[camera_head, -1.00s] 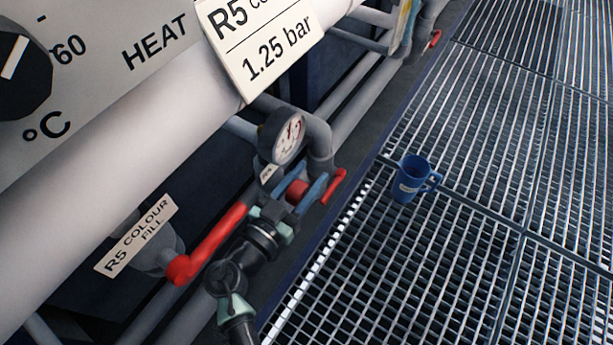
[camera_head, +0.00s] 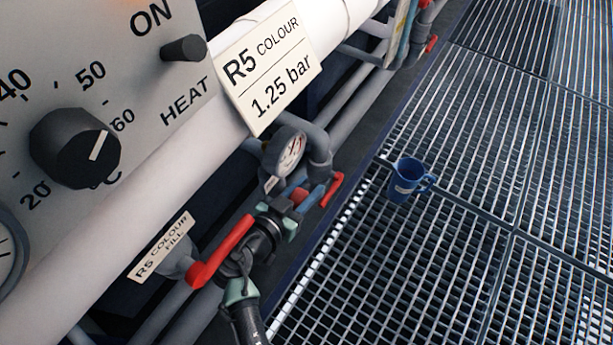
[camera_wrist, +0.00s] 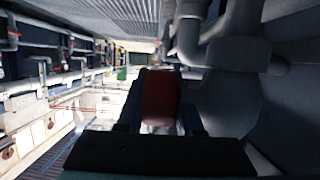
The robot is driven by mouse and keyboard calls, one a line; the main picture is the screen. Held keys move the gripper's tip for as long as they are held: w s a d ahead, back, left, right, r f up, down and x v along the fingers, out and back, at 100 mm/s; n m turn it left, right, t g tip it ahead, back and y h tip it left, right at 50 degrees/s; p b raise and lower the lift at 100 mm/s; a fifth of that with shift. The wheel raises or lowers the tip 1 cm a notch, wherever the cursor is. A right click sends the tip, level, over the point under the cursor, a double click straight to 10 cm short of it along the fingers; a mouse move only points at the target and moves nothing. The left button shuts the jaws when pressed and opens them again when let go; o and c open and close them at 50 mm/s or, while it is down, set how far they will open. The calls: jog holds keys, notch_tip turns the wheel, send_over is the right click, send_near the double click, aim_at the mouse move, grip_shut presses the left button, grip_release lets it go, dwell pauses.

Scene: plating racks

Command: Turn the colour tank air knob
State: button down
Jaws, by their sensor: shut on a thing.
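The red air knob (camera_head: 298,196) sits below a round pressure gauge (camera_head: 289,152) on a grey pipe. My gripper (camera_head: 303,199) is shut on the knob, with a blue-grey finger on either side of it. In the wrist view the knob (camera_wrist: 160,97) fills the space between the fingers. The white sign (camera_head: 268,72) reads "R5 COLOUR 1.25 bar". The gauge needle is too small to read.
A red lever (camera_head: 222,252) labelled "R5 COLOUR FILL" lies close to my wrist. Another red handle (camera_head: 333,190) is just beyond the knob. A heat panel (camera_head: 120,30) is at upper left. A blue mug (camera_head: 403,181) stands on the grating, otherwise open.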

jog(key=shift+f, duration=0.1)
dwell(0.3)
jog(key=c, duration=0.8)
grip_release()
jog(key=shift+c, duration=0.2)
jog(key=p+v, duration=0.4)
jog(key=v, duration=0.8)
jog(key=shift+r, duration=0.2)
